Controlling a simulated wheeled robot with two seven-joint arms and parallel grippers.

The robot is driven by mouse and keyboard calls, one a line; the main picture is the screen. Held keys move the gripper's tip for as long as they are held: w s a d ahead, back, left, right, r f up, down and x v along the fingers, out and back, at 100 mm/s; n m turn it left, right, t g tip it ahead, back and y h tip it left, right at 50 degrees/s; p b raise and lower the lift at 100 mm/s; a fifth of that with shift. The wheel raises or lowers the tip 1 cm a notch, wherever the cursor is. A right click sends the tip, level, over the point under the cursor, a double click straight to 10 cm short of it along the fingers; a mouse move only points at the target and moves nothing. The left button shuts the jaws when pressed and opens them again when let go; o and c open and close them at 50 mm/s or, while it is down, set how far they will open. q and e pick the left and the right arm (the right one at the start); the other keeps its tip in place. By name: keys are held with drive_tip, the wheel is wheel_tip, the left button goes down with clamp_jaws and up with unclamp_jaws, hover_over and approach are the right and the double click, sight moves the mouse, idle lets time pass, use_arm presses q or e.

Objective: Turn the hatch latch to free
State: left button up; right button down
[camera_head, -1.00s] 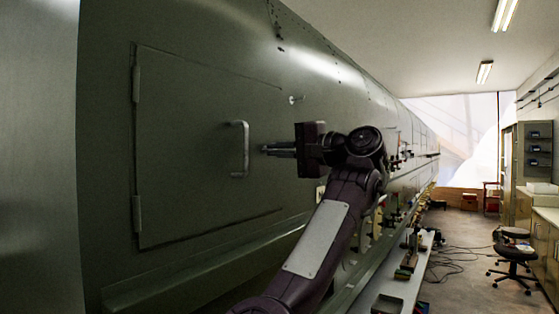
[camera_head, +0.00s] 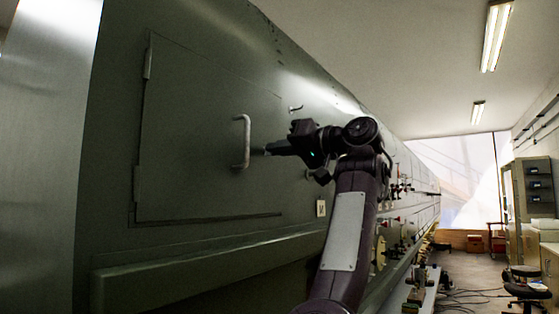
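The hatch (camera_head: 190,140) is a grey-green panel set in the fuselage side, with hinges on its left edge. It looks closed. A pale bar handle (camera_head: 243,141) stands upright near its right edge. A small light latch (camera_head: 295,108) sits on the fuselage just right of the hatch, above my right gripper. My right gripper (camera_head: 268,149) points left, its tip just right of the handle and below the latch. It appears apart from the latch; whether its fingers are open or shut is too small to tell. My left gripper is not in view.
The fuselage (camera_head: 350,150) runs away to the right, with a ledge (camera_head: 200,262) below the hatch. A low bench (camera_head: 420,295) with tools stands along it. A stool (camera_head: 525,280), cables on the floor and a cabinet (camera_head: 530,190) are at the right.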

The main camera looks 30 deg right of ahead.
drive_tip(key=shift+f+n+b, duration=0.1)
drive_tip(key=shift+n+b, duration=0.9)
drive_tip(key=shift+n, duration=1.9)
drive_tip(key=c, duration=1.6)
unclamp_jaws()
drive_tip(key=shift+w, duration=0.1)
